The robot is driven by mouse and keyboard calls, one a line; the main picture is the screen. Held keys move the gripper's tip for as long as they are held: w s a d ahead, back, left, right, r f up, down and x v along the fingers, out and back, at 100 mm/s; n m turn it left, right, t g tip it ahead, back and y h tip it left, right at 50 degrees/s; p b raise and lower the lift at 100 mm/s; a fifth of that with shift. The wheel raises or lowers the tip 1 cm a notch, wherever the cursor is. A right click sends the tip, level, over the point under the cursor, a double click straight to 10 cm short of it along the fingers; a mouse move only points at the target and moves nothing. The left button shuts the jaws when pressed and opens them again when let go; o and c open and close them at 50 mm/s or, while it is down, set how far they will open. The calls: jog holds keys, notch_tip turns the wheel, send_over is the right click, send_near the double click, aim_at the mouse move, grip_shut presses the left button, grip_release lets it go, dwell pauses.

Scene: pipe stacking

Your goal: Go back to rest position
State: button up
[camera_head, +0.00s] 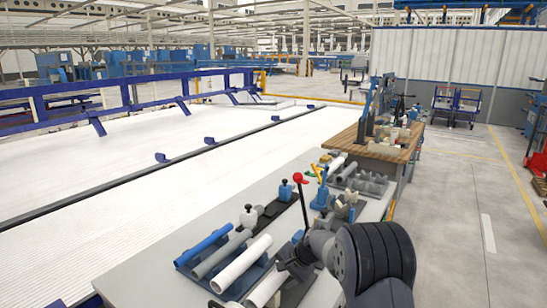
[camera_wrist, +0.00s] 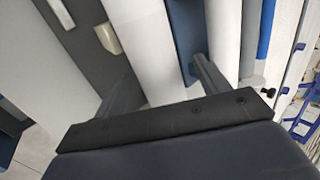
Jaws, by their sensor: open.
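My gripper (camera_head: 292,266) is low over the near end of the table in the head view, beside a white pipe (camera_head: 268,287). In the wrist view its two fingers (camera_wrist: 163,75) are spread apart, with a white pipe (camera_wrist: 152,45) between them. The fingers look apart from the pipe; contact cannot be told. A second white pipe (camera_head: 243,263), a grey pipe (camera_head: 220,256) and a blue pipe (camera_head: 204,244) lie side by side on a dark holder (camera_head: 208,283) to the left.
The grey table (camera_head: 140,272) also carries clamps, a red-knobbed lever (camera_head: 300,180) and small fittings behind the pipes. A wooden-topped bench (camera_head: 385,150) stands farther back. A white conveyor-like surface (camera_head: 130,190) runs along the left. Open floor (camera_head: 460,210) lies to the right.

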jog(key=shift+r+p, duration=1.6)
jog(key=shift+r, duration=0.55)
jog(key=shift+f, duration=0.15)
